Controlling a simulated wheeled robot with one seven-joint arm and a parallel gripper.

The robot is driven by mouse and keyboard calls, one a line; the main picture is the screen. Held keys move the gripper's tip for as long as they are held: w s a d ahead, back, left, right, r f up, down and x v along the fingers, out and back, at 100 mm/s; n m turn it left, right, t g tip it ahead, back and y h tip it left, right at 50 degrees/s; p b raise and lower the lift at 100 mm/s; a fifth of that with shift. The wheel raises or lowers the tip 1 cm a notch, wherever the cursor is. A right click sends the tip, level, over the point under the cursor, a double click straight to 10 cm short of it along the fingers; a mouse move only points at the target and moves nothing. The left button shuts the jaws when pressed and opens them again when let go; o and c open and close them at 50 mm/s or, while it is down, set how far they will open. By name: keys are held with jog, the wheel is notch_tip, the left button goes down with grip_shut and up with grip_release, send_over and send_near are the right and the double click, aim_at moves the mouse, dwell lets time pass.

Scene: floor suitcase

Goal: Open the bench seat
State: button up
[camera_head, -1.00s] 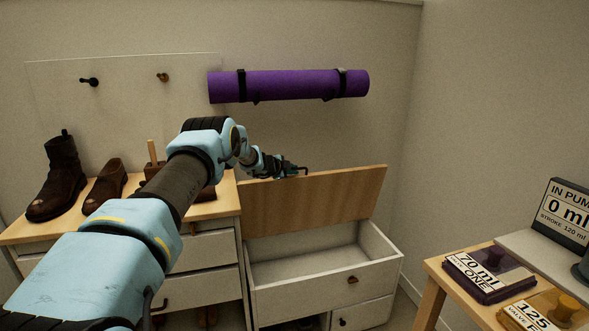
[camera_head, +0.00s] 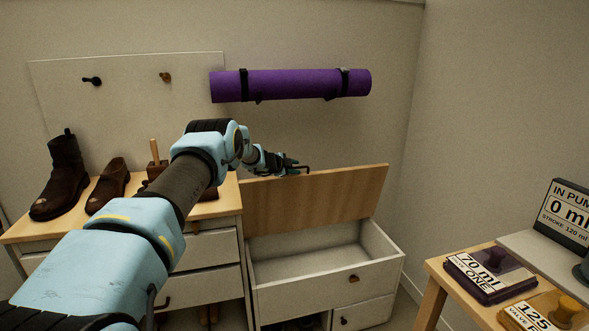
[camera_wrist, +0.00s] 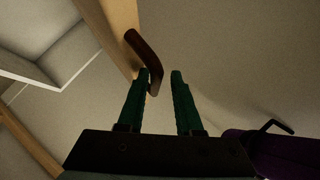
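The bench seat's wooden lid (camera_head: 318,200) stands raised, tilted up at the back of the white bench box (camera_head: 330,275). The box's inside shows and looks empty. A dark brown handle (camera_wrist: 142,52) on the lid edge (camera_wrist: 112,30) reaches down between the fingertips, close to the left finger. I cannot tell whether they touch. The right finger is clear of it.
A purple rolled mat (camera_head: 290,85) hangs on the wall above the lid. A shoe cabinet (camera_head: 215,245) with boots (camera_head: 58,178) stands at left. A wooden table (camera_head: 440,278) with labelled blocks (camera_head: 487,272) is at right. The side wall is close to the bench's right.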

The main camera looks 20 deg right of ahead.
jog(key=shift+s+a+f, duration=0.1)
jog(key=shift+f, duration=0.2)
jog(key=shift+s+a+r, duration=0.1)
jog(key=shift+a+r, duration=0.05)
jog(key=shift+a, duration=0.2)
jog(key=b+v, duration=0.2)
jog(key=v, duration=0.8)
jog(key=shift+r+b, duration=0.3)
jog(key=shift+d, duration=0.1)
jog(key=s+a+r+n+t+y+p, duration=0.15)
jog(key=a+r+n+y, duration=0.35)
jog(key=a, duration=0.7)
jog(key=s+a+r+n+g+y+p, duration=0.1)
jog(key=s+a+n+y, duration=0.1)
jog(key=s+a+n, duration=0.45)
jog(key=s+a+r+n+y+p, duration=0.1)
jog(key=s+a+r+n+y, duration=0.15)
jog(key=a, duration=0.65)
jog(key=s+a+n+g+p, duration=0.1)
jog(key=s+a+n+g, duration=0.2)
jog(key=s, duration=1.1)
jog(key=s+a+n+g+y, duration=0.1)
jog(key=s+a+n+g, duration=0.2)
jog(key=s, duration=1.2)
jog(key=a+n, duration=0.3)
jog(key=a, duration=0.3)
jog(key=shift+p, duration=0.35)
